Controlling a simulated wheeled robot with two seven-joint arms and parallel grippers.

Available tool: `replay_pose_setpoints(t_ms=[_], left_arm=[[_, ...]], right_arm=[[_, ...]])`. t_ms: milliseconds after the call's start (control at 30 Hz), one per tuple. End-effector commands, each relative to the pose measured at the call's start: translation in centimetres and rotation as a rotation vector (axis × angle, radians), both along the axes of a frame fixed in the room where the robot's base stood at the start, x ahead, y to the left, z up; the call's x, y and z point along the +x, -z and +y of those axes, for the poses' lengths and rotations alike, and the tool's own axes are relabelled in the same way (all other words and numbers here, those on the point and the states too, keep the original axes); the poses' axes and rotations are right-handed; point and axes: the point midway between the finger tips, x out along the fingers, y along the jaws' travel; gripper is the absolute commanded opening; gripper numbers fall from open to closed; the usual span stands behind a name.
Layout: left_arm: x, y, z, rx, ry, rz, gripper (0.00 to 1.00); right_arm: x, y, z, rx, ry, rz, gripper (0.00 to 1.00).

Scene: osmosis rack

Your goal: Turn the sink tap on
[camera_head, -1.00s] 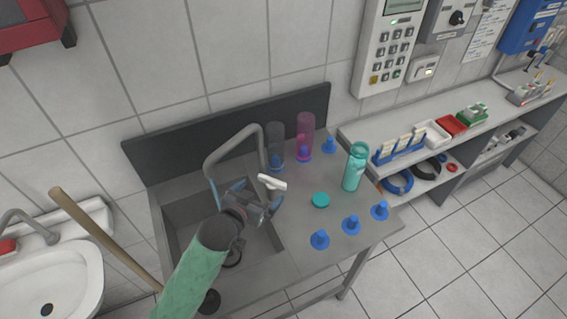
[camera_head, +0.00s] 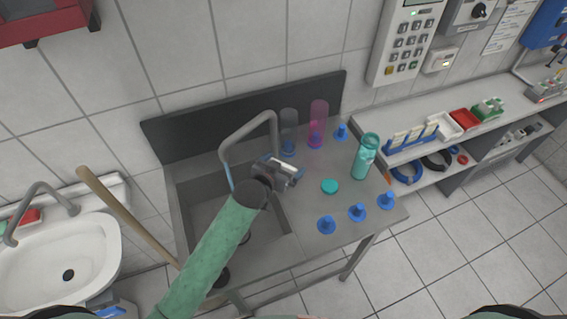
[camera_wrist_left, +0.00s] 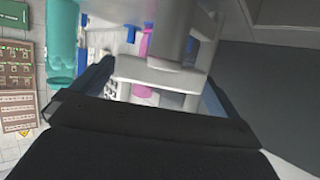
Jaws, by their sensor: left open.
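The sink tap has a tall grey bent spout (camera_head: 249,124) over the dark steel sink basin (camera_head: 200,213). Its white lever handle (camera_head: 283,165) shows just beyond my left gripper (camera_head: 279,173), which partly covers it. In the left wrist view, pale grey-white tap parts (camera_wrist_left: 160,72) lie between the two spread fingers of my left gripper (camera_wrist_left: 158,92). That gripper is open; whether a finger touches the lever I cannot tell. The tap's base is hidden behind my gripper and forearm. My right gripper is not in view.
Right of the tap, the counter holds a grey tube (camera_head: 289,132), a pink tube (camera_head: 318,123), a teal bottle (camera_head: 366,157), a teal lid (camera_head: 330,186) and several blue stoppers (camera_head: 357,212). A wooden stick (camera_head: 125,215) leans left, near a white washbasin (camera_head: 60,265).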

Motion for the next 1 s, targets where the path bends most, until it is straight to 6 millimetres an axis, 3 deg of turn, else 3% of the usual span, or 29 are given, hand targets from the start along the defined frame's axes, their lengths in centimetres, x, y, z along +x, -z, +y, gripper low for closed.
replay_pose_setpoints(t_ms=[100, 300, 1000], left_arm=[[-0.01, 0.0, 0.0, 0.0, 0.0, 0.0, 1.0], [-0.02, -0.02, 0.0, 0.0, 0.0, 0.0, 0.64], [-0.03, -0.18, -0.26, -0.007, -0.186, -0.002, 0.65]], right_arm=[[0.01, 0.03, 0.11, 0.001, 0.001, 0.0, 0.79], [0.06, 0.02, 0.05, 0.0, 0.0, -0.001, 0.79], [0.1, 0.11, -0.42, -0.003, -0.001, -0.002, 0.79]])
